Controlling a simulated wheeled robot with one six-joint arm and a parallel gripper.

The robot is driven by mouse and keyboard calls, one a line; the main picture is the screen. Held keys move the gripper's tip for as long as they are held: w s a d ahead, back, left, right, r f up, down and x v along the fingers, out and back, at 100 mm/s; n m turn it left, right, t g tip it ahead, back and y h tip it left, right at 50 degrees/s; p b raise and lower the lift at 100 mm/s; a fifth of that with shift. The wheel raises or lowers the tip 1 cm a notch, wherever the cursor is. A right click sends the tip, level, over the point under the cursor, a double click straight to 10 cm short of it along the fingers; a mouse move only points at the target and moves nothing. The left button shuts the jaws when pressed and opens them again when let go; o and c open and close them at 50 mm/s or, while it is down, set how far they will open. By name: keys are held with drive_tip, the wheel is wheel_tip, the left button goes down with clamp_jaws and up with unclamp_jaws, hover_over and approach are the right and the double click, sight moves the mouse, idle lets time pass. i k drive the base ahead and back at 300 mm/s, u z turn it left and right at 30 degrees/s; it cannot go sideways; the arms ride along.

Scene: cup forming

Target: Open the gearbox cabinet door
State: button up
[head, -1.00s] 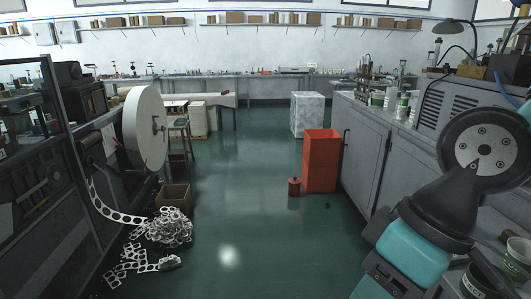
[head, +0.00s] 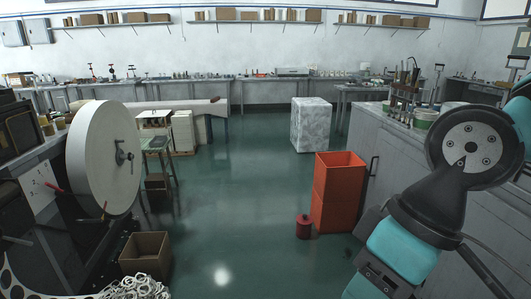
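A grey cabinet (head: 391,152) stands on the right under a worktop. A vertical black handle (head: 373,167) is on its front, near the far end, and the door there looks shut. I cannot tell whether this is the gearbox cabinet, as no label shows. My teal and black arm covers the nearer part of the cabinet front. My gripper is not in view, so its state and its distance from the handle do not show.
Stacked orange bins (head: 338,192) stand by the cabinet, with a red can (head: 304,227) beside them. A marbled block (head: 311,125) is farther back. A large white reel (head: 103,158), cardboard box (head: 146,255) and tangled strip (head: 135,288) are left. The green floor (head: 235,195) between is clear.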

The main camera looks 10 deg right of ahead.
sight(396, 164)
drive_tip(key=i, duration=3.3)
drive_tip(key=z, duration=0.8)
drive_tip(key=i, duration=0.5)
